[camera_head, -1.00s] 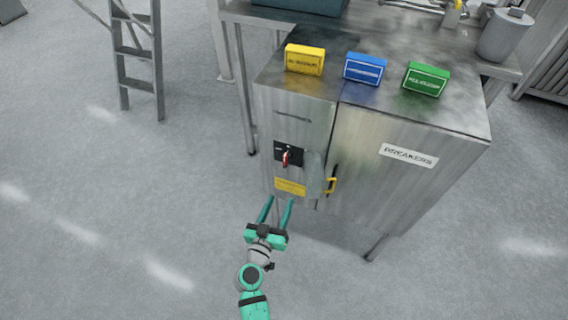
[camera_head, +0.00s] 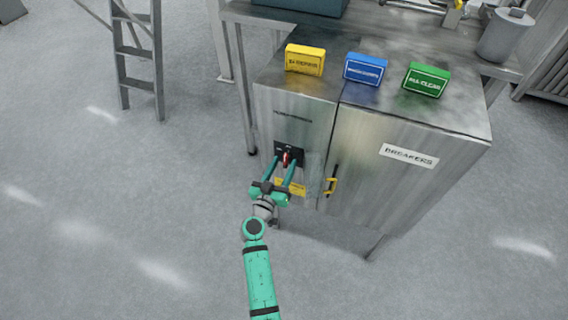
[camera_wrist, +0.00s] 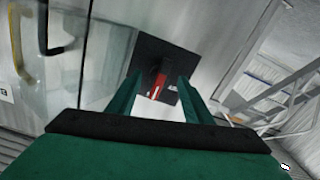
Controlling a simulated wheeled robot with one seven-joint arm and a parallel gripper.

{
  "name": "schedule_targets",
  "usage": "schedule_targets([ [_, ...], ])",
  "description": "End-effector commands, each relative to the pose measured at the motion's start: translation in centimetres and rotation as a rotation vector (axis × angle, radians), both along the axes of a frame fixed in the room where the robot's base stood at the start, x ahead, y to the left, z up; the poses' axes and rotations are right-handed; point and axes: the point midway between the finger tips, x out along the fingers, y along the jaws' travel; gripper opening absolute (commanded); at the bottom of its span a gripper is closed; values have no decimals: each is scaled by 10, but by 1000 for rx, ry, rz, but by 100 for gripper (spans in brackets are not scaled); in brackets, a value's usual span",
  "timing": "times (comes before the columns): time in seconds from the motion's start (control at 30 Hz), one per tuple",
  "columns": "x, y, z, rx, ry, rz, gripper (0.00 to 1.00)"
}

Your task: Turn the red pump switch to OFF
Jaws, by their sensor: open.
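The red pump switch (camera_head: 286,158) sits on a black plate (camera_head: 297,152) on the left front of the steel cabinet. In the wrist view the switch (camera_wrist: 158,84) stands out from the dark plate (camera_wrist: 178,56), between the two fingers. My gripper (camera_head: 283,163) is open, its green fingers reaching toward the plate on either side of the switch. It also shows in the wrist view (camera_wrist: 158,88). I cannot tell whether either finger touches the switch. The switch's position marks are too small to read.
A yellow label (camera_head: 297,188) is partly hidden below the plate. Yellow (camera_head: 305,60), blue (camera_head: 365,69) and green (camera_head: 427,80) signs stand on top. A ladder (camera_head: 139,60) stands left; the floor in front is clear.

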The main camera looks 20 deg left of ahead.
Motion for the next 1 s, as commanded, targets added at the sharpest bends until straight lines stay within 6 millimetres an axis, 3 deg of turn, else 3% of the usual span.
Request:
schedule_targets([
  [0.43,10,0,0,1,0,1,46],
  [0.6,10,0,0,1,0,1,5],
  [1.0,10,0,0,-53,2,1,5],
])
